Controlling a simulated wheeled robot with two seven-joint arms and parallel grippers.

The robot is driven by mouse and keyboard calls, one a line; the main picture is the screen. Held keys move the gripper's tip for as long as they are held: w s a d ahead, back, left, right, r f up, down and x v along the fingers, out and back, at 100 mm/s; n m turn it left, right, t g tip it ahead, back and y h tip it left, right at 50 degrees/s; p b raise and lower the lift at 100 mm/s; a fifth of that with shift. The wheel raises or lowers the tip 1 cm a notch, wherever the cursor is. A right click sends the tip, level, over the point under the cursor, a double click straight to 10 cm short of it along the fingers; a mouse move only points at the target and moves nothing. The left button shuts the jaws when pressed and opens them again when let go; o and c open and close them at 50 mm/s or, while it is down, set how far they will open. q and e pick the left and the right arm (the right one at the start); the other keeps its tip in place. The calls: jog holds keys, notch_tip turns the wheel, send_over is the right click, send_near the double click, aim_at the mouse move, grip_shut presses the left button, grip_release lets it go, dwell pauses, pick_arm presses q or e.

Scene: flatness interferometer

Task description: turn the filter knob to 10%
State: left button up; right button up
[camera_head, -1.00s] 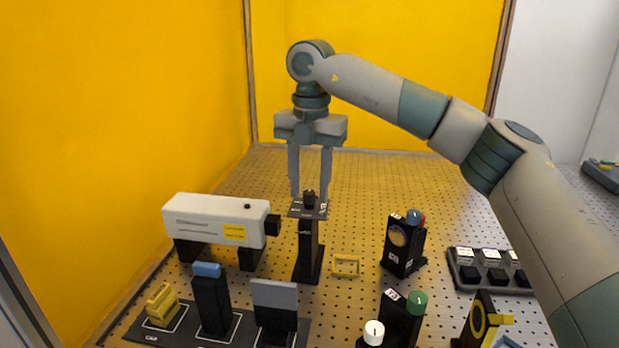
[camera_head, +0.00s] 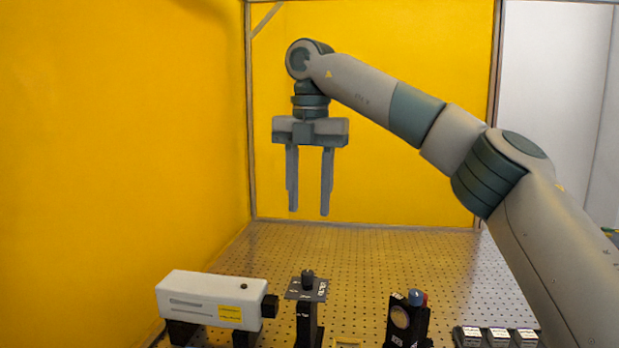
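The filter knob (camera_head: 308,278) is a small black knob on top of a dark square plate (camera_head: 297,291) with small white markings. The plate sits on a black post (camera_head: 308,325). The markings are too small to read, so I cannot tell the knob's setting. My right gripper (camera_head: 308,212) points straight down above the knob, with a clear gap between fingertips and knob. Its two fingers are apart with nothing between them. My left gripper is not in view.
A white laser-like box (camera_head: 200,297) stands left of the post on dark supports. A black mount with a blue knob (camera_head: 416,297) stands to the right. Small grey-topped blocks (camera_head: 497,335) lie at lower right. The perforated table (camera_head: 370,255) is clear behind, before yellow walls.

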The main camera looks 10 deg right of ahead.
jog(key=shift+r, duration=1.7)
jog(key=shift+r+p, duration=0.1)
jog(key=shift+p, duration=0.2)
